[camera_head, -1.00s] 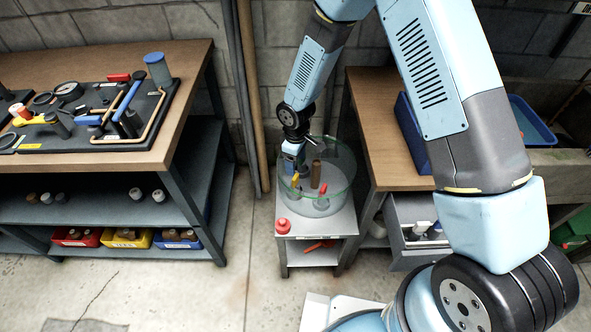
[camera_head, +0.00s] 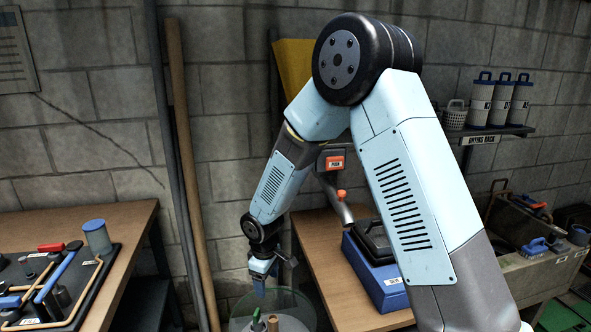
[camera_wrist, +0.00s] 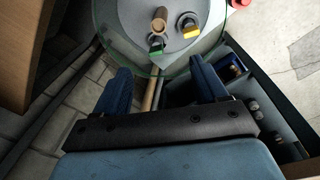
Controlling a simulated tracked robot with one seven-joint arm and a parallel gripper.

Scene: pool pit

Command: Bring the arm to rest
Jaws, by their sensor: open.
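My gripper (camera_head: 258,283) is at the end of my light blue arm, just above the round glass vessel (camera_head: 297,302) in the head view. In the wrist view its two blue fingers (camera_wrist: 163,92) stand wide apart with nothing between them. Beyond the fingers, the glass vessel (camera_wrist: 101,41) shows at the top of the wrist view. Inside it are a brown peg (camera_wrist: 159,20), a yellow-marked piece (camera_wrist: 189,27) and a green-marked piece (camera_wrist: 156,43). The lower part of the vessel is out of the head view.
A wooden bench (camera_head: 138,222) with a black pipe board (camera_head: 98,262) stands at left. At right, another wooden table (camera_head: 318,246) carries a blue box (camera_head: 372,276). Two upright poles (camera_head: 187,160) lean by the wall. A shelf (camera_head: 500,130) with canisters is at far right.

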